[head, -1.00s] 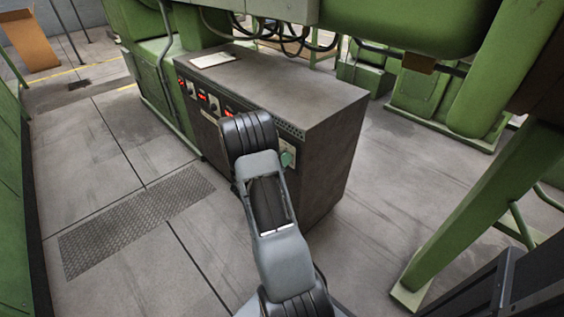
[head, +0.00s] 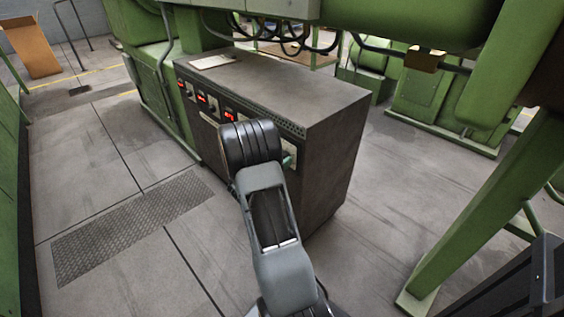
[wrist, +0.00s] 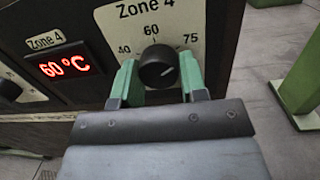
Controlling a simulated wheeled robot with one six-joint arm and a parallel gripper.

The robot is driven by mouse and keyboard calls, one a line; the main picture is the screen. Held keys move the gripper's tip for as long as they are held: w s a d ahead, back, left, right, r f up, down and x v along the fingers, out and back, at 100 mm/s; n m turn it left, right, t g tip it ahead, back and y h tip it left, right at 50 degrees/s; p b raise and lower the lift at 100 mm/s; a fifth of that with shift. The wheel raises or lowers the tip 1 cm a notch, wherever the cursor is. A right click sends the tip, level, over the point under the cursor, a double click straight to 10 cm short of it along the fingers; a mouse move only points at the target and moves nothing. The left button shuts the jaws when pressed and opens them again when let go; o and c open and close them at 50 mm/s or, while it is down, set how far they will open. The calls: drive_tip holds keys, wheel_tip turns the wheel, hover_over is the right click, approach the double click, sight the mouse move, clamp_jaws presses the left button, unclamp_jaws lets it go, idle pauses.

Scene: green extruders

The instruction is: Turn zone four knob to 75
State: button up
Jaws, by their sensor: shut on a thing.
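The black zone four knob (wrist: 157,69) sits on a cream plate (wrist: 115,20) marked "Zone 4" with 40, 60 and 75 around it. A pale mark shows on the knob's right half; its exact setting is hard to read. The red display (wrist: 64,66) to its left, labelled Zone 4, reads 60 °C. My gripper (wrist: 159,60) has its green fingers on both sides of the knob and is shut on it. In the head view my arm hides the knob, and only a bit of green finger shows beside the wrist.
The dark control cabinet (head: 270,85) carries several other red displays and knobs (head: 212,105) to the left. A green leg (head: 480,215) stands at the right. The floor (head: 110,150) left of the cabinet is open.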

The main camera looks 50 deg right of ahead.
idle(0.5)
drive_tip(key=o, duration=0.9)
drive_tip(key=a+p, duration=0.1)
drive_tip(key=a, duration=0.3)
drive_tip(key=a+f+p, duration=0.1)
drive_tip(key=a, duration=0.8)
drive_tip(key=shift+w+a+f+p, duration=0.1)
drive_tip(key=shift+a+f+p, duration=0.05)
drive_tip(key=shift+a+p, duration=0.25)
